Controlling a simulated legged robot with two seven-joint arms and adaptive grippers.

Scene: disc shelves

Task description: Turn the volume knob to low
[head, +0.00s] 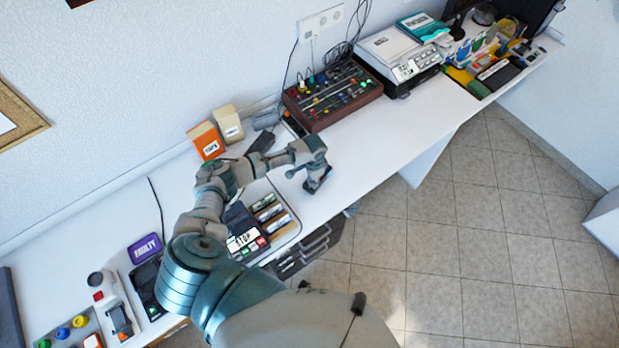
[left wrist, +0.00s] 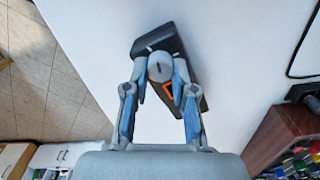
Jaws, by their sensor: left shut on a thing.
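A dark line shows on the knob face. In the head view the device (head: 318,184) shows only partly, under my left gripper (head: 306,174), near the bench's front edge. In the left wrist view my left gripper (left wrist: 160,84) has its two blue-padded fingers on either side of the knob and is shut on it. Any low or high lettering cannot be read. My right gripper is not in view.
A brown-sided mixer (head: 331,95) with several coloured knobs stands behind on the bench (head: 375,128). An orange box (head: 205,140) and a cream box (head: 228,123) stand near the wall. The bench right of my gripper is clear.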

